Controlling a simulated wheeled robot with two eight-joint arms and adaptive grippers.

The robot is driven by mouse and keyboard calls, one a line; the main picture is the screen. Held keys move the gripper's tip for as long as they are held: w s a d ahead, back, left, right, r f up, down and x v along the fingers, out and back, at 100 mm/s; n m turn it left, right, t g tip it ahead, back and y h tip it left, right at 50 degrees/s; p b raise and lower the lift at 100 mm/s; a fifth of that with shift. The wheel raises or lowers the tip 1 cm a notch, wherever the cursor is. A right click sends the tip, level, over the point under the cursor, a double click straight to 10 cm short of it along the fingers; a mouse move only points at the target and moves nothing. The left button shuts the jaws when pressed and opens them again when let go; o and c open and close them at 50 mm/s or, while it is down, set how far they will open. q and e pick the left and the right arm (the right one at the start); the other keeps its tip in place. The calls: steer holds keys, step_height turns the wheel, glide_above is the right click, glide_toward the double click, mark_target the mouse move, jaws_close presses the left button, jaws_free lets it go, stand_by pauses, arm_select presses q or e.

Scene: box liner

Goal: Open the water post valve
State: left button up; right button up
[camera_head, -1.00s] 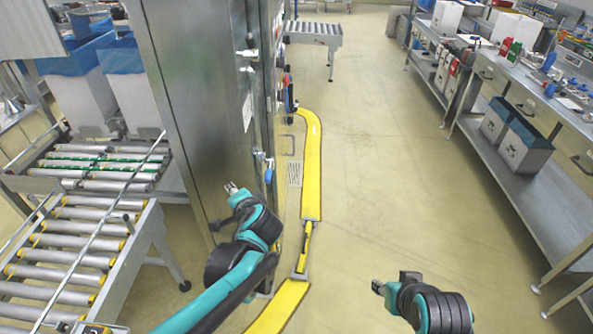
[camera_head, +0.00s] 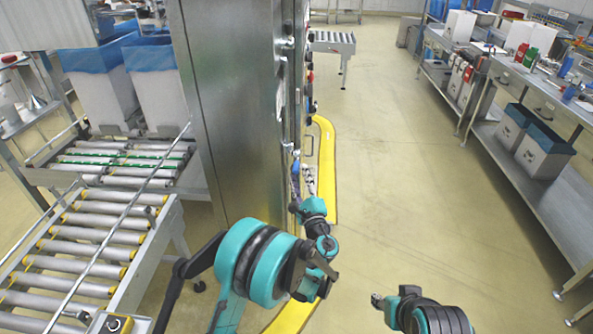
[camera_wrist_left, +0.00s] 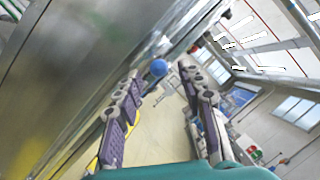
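A steel cabinet (camera_head: 230,100) stands left of centre, with small fittings along its right-hand edge. A blue valve handle (camera_head: 296,166) shows low on that edge. In the left wrist view a round blue knob (camera_wrist_left: 159,68) lies beyond and between the fingertips, apart from them as far as I can tell. My left gripper (camera_head: 308,182) is beside the cabinet edge by the blue handle, partly hidden by its own wrist. In the wrist view my left gripper (camera_wrist_left: 160,76) is open and empty. My right gripper (camera_head: 377,300) hangs over the floor at lower right, too small to judge.
A roller conveyor (camera_head: 75,255) with grey-and-blue bins (camera_head: 105,95) is at left. Yellow floor strip (camera_head: 327,160) runs beside the cabinet. A workbench (camera_head: 540,90) with bins below lines the right. The middle floor is clear.

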mark_target(296, 168)
arm_select(q)
steer(key=x, duration=0.4)
steer(key=shift+b, duration=0.4)
jaws_close()
steer(key=shift+w+f+n+t+y+b, duration=0.15)
steer(key=shift+f+n+t+y+b, duration=0.15)
steer(key=shift+f+n+t+y, duration=0.6)
steer(key=shift+w+f+n+t+y, duration=0.25)
steer(key=shift+f+n+t+y, duration=0.45)
steer(key=shift+y, duration=0.25)
steer(key=shift+w+f+n+t+y, duration=0.3)
steer(key=shift+f+n+t+y, duration=0.35)
steer(key=shift+y, duration=0.3)
